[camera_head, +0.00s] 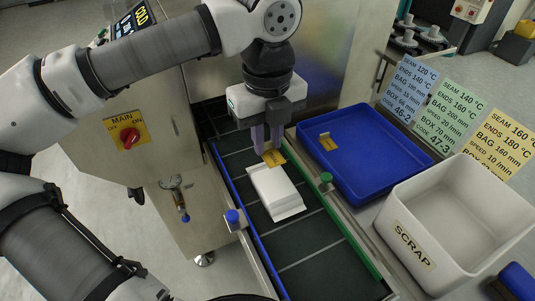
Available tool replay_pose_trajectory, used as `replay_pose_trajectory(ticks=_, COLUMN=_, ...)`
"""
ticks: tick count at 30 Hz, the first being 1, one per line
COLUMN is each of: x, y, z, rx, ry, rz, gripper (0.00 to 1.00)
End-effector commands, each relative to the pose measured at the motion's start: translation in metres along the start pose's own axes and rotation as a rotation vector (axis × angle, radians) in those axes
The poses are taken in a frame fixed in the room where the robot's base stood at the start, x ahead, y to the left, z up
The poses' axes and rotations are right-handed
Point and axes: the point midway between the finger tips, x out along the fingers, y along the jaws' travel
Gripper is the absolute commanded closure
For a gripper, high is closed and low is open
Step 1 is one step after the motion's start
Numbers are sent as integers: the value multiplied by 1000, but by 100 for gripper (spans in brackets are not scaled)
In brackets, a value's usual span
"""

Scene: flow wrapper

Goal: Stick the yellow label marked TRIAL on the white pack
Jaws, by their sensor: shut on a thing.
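The white pack (275,192) lies flat on the dark conveyor belt, slightly turned. My gripper (266,148) points down at the far end of the pack, shut on a yellow label (275,157). The label is at the pack's far edge; I cannot tell whether it touches the pack. Its print is too small to read. Another yellow label (328,143) lies in the blue tray (385,185) to the right; its print is also not readable.
A white SCRAP bin (408,243) stands at the lower right. Blue (233,217) and green (326,179) knobs stand on the belt's side rails. A red MAIN switch (129,137) is on the machine at left. Colored setting cards (455,107) stand behind the tray. The near belt is clear.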

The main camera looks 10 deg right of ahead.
Motion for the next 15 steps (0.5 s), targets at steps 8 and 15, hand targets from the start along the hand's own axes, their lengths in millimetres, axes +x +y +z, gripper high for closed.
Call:
replay_pose_trajectory(ticks=8, x=14, y=-4, z=-8, rx=47, ry=2, rz=0, gripper=100)
replay_pose_trajectory(ticks=15, x=33, y=-4, z=-8, rx=46, ry=4, rz=0, gripper=100)
